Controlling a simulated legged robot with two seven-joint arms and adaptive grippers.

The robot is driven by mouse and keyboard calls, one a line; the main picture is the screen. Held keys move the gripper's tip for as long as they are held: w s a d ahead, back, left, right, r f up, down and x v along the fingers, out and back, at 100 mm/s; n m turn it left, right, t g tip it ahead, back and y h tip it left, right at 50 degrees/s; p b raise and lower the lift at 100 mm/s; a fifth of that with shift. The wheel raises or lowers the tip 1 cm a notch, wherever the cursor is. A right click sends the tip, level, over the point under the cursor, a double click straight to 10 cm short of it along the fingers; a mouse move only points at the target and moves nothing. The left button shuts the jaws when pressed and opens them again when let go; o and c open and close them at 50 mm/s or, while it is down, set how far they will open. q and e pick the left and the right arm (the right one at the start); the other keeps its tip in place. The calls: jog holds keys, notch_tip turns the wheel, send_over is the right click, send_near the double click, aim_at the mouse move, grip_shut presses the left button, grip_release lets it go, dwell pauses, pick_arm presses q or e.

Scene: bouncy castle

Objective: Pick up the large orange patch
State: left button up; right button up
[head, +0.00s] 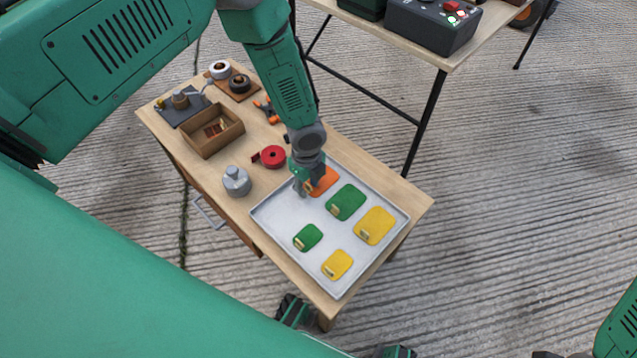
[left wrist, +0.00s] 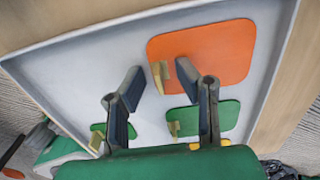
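The large orange patch (head: 324,180) lies flat in the far corner of a grey tray (head: 284,224), partly hidden by my left gripper in the head view. In the left wrist view the orange patch (left wrist: 215,55) shows with a small yellow tab (left wrist: 158,77) at its edge. My left gripper (head: 309,188) is over the tray at the patch. In the left wrist view its two fingers (left wrist: 160,85) are spread apart, with the tab visible between them and nothing held. I cannot tell how high the fingertips are above the tray. My right gripper is not in view.
The tray also holds a large green patch (head: 346,202), large yellow patch (head: 375,226), small green patch (head: 308,237) and small yellow patch (head: 337,264). A red tape roll (head: 272,156), a grey canister (head: 236,181) and a wooden box (head: 211,131) stand on the same table.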

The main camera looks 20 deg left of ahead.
pick_arm(q)
grip_shut()
